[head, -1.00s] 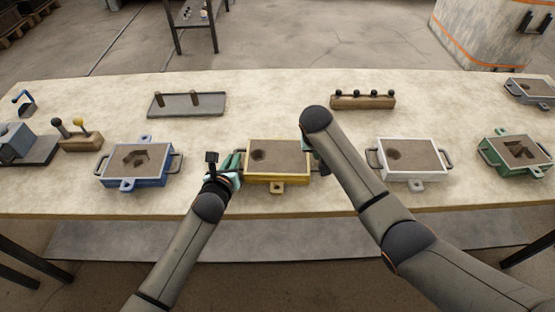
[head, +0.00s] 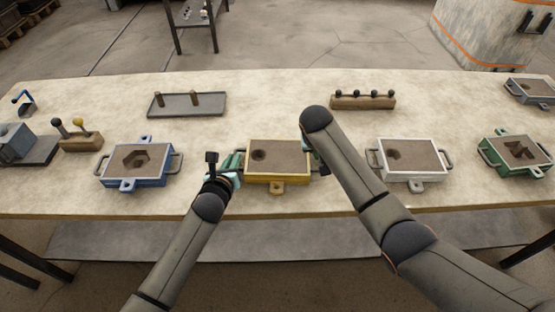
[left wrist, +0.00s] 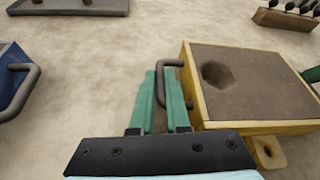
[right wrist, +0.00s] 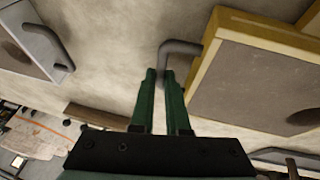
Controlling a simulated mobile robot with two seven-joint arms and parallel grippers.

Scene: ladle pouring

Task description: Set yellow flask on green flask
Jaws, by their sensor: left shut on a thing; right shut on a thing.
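The yellow flask (head: 279,162) is a sand-filled box with a round hole in its sand, at the middle front of the table. My left gripper (left wrist: 167,92) is shut on the flask's left handle; the yellow wall (left wrist: 193,90) is just right of the fingers. My right gripper (right wrist: 160,82) is shut on the other handle (right wrist: 178,48), seen in the right wrist view beside the yellow flask (right wrist: 212,55). In the head view my right arm hides most of that gripper. The green flask (head: 516,152) stands at the far right with an angular cavity in its sand.
A white flask (head: 412,175) stands between the yellow and green flasks. A blue flask (head: 137,180) is to the left. A wooden block with black knobs (head: 362,102) and a grey tray with pegs (head: 187,105) are behind. The table's middle back is clear.

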